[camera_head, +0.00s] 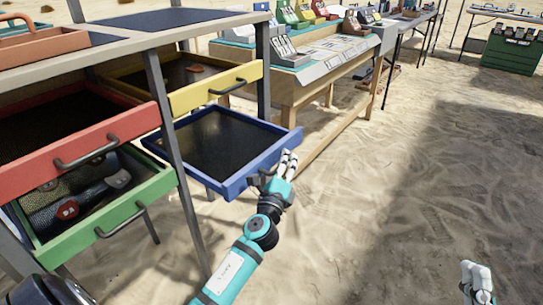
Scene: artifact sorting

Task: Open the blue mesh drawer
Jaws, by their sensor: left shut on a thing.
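The blue mesh drawer (236,187) is pulled out from the grey metal rack, below the yellow drawer. Its dark mesh floor shows and looks empty. My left gripper (285,163) is at the drawer's front right, shut on its handle (262,178); the fingers partly hide the handle. The teal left arm reaches up to it from the bottom of the picture. My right gripper (478,280) is at the bottom right, away from the drawer, over sand; its jaw state is unclear.
A yellow drawer (215,92), a red drawer (85,152) and a green drawer (118,215) also stand out from the rack. The green one holds several objects. A wooden table (316,83) with boxes stands behind. Open sand (400,190) lies to the right.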

